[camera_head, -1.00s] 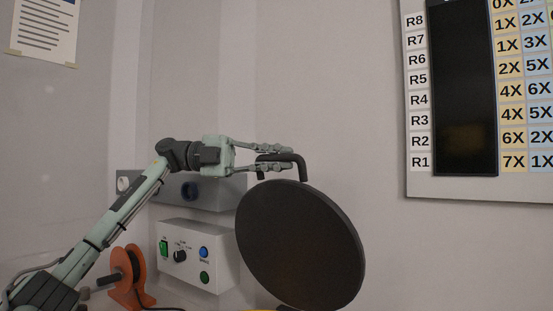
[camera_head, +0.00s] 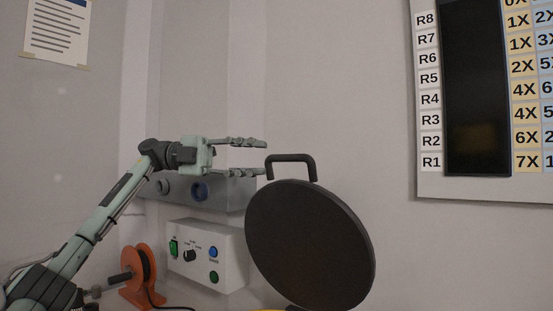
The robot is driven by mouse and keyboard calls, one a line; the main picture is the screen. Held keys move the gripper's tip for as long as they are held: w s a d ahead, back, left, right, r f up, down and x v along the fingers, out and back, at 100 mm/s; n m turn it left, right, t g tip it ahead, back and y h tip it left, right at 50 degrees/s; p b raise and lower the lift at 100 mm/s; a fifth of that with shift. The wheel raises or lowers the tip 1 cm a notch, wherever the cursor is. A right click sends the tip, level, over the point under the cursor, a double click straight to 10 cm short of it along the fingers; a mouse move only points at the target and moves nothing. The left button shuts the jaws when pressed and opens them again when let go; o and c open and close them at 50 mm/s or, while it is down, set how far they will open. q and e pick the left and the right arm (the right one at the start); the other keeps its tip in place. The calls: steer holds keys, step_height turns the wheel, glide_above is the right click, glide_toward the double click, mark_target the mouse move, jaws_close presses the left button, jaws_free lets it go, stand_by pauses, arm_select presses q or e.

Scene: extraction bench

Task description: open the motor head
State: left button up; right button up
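The motor head shows as a large dark round disc (camera_head: 312,245), tilted up on edge in the lower middle of the head view. A dark bracket-shaped handle (camera_head: 291,158) stands on its top rim. My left gripper (camera_head: 264,157) is open, its two fingers apart and pointing right. Its fingertips are just left of the handle, with nothing seen between them. What lies under the disc is mostly below the picture edge. My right gripper is not in view.
A grey box (camera_head: 228,194) with a blue round part is on the wall behind my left gripper. A white control box (camera_head: 232,241) with knobs and buttons sits below it. An orange reel (camera_head: 140,270) stands lower left. A chart board (camera_head: 470,190) hangs at right. The wall between is clear.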

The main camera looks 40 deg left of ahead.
arm_select(q)
steer(key=shift+v, duration=2.25)
